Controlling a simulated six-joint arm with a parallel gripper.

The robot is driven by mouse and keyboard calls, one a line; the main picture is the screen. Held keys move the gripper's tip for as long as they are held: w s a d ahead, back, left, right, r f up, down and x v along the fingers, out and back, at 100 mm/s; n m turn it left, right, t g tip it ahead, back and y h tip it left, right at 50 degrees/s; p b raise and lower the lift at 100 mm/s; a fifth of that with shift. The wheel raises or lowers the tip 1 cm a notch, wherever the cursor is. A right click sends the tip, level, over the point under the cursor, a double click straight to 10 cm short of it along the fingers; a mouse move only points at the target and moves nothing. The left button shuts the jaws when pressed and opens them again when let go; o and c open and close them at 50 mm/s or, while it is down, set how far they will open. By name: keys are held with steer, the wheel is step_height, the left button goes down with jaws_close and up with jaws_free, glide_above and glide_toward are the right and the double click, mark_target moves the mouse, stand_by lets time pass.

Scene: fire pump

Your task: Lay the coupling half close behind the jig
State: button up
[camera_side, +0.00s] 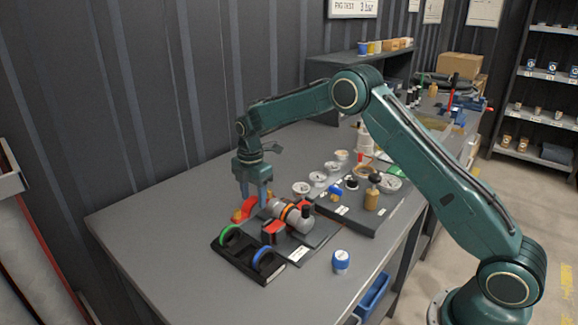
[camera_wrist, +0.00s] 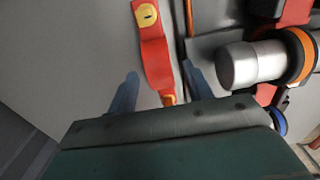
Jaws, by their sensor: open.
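A red curved coupling half (camera_side: 249,206) with a yellow end lies just behind the jig at its far left. In the wrist view the coupling half (camera_wrist: 153,55) lies between my fingers, beside the jig's edge; its lower end is partly hidden by my gripper. The jig (camera_side: 318,240) is a dark plate with red supports holding a grey pipe (camera_side: 301,218) with an orange ring. My gripper (camera_side: 253,202) points down with its fingers either side of the coupling half. It is open; the wrist view also shows the spread fingers (camera_wrist: 159,76).
A black tray (camera_side: 246,266) with green and blue rings stands in front of the jig. A blue-and-white pot (camera_side: 341,261) stands right of it. The table's left part is clear.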

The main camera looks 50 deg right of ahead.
mark_target(255, 200)
steer(key=shift+r, duration=0.15)
step_height(255, 200, up, 12)
stand_by(0.6)
stand_by(0.5)
steer(key=s+a+r+m+t, duration=0.1)
steer(key=s+r+m+t, duration=0.1)
steer(key=s+r+m, duration=0.6)
steer(key=s+a+r+m+t, duration=0.1)
steer(key=s+r, duration=0.5)
steer(key=s, duration=0.6)
steer(key=s+f+m+t, duration=0.1)
steer(key=s+m, duration=0.3)
steer(key=s, duration=0.6)
steer(key=s+f+m+t, duration=0.1)
steer(key=s+f+m, duration=0.3)
steer(key=s, duration=0.6)
steer(key=shift+s+a+m+t, duration=0.25)
steer(key=shift+s+m+t, duration=0.05)
steer(key=shift+m, duration=0.2)
